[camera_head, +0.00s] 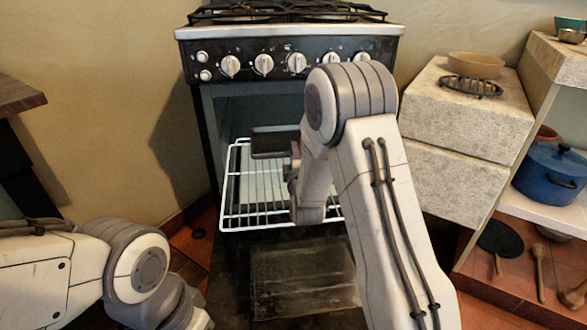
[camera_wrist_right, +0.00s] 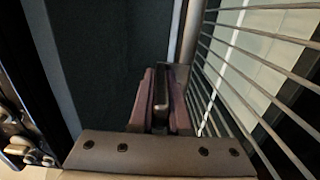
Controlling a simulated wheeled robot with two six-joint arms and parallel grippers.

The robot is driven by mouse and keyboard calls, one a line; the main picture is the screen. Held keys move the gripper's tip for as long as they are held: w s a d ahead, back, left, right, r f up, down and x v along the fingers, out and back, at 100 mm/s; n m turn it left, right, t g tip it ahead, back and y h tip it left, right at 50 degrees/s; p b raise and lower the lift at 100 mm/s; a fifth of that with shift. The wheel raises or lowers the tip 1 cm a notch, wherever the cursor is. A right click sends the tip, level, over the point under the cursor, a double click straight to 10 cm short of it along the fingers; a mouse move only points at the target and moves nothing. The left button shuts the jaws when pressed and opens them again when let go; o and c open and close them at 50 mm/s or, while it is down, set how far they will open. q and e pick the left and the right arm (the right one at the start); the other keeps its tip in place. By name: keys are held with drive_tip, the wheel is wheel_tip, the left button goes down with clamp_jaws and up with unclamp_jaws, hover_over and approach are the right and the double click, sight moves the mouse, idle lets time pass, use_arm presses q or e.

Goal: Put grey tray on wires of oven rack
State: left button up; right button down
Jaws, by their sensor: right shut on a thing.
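The oven rack (camera_head: 233,190) is a white wire frame that sticks out of the open oven. Its wires also show at the right of the right wrist view (camera_wrist_right: 225,75). My right gripper (camera_wrist_right: 160,100) is shut on a thin dark piece between its purple pads. In the head view a dark grey flat thing with a lighter edge, which I take for the grey tray (camera_head: 268,144), is at that gripper, over the rear left of the rack. My forearm hides much of it, and I cannot tell if it touches the wires. My left gripper is out of view.
The oven's knob panel (camera_head: 280,65) is above the opening, and its lowered door (camera_head: 300,275) is below. A stone block (camera_head: 465,120) stands close on the right, with a bowl (camera_head: 476,65) on top. A blue pot (camera_head: 552,172) is farther right.

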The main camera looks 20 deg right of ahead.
drive_tip(key=shift+f+b, duration=0.8)
drive_tip(key=shift+f, duration=1.1)
drive_tip(key=shift+f, duration=0.15)
drive_tip(key=c, duration=0.9)
unclamp_jaws()
drive_tip(key=shift+s+a, duration=0.1)
